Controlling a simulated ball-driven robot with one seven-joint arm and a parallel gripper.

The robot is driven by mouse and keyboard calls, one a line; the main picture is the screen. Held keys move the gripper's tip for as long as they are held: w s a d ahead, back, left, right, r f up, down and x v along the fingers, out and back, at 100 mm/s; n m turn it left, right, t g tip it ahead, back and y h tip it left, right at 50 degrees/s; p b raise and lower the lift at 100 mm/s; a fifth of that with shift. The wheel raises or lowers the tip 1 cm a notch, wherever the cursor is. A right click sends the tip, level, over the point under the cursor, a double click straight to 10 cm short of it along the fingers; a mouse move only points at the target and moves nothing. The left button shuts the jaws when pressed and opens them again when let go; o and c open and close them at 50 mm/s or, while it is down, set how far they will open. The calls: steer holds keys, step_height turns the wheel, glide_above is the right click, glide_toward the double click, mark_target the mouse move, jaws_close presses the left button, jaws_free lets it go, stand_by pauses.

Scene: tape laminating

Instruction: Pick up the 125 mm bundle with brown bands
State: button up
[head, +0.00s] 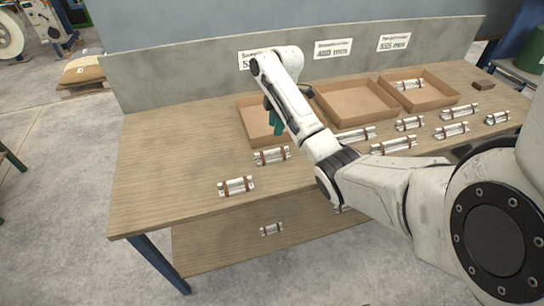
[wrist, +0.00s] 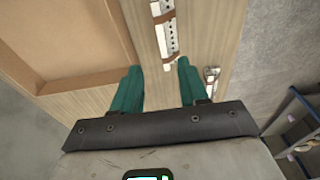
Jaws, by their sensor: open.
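Several short bundles of pale rods lie on the wooden bench, many with brown bands. One brown-banded bundle (head: 237,186) is near the front left of the bench. Another brown-banded bundle (head: 272,155) lies behind it, below the left tray. I cannot tell from the pictures which is 125 mm long. My gripper (head: 274,120) has teal fingers and hangs over the left tray's area. In the wrist view my gripper (wrist: 157,66) is open and empty, with a brown-banded bundle (wrist: 163,30) beyond the gap between its fingertips. A second bundle (wrist: 211,75) shows right of the right finger.
Three cardboard trays stand along the back: left (head: 247,118), middle (head: 345,100) and right (head: 440,94); the right one holds a bundle. Signs (head: 333,48) hang on the grey back panel. A lower shelf (head: 215,245) holds another bundle (head: 271,229). The bench's left end is clear.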

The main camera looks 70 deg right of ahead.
glide_above(272, 150)
steer(key=f, duration=0.3)
steer(key=d+f, duration=0.1)
steer(key=f, duration=0.1)
steer(key=shift+s, duration=0.4)
steer(key=shift+w+a+f+p, duration=0.1)
steer(key=shift+a+f+p, duration=0.1)
steer(key=shift+f, duration=0.7)
steer(key=shift+w+a+f+p, duration=0.15)
steer(key=shift+f, duration=0.75)
steer(key=shift+w+a+f+p, duration=0.1)
steer(key=shift+a+f+p, duration=0.1)
steer(key=shift+f, duration=0.7)
jaws_close()
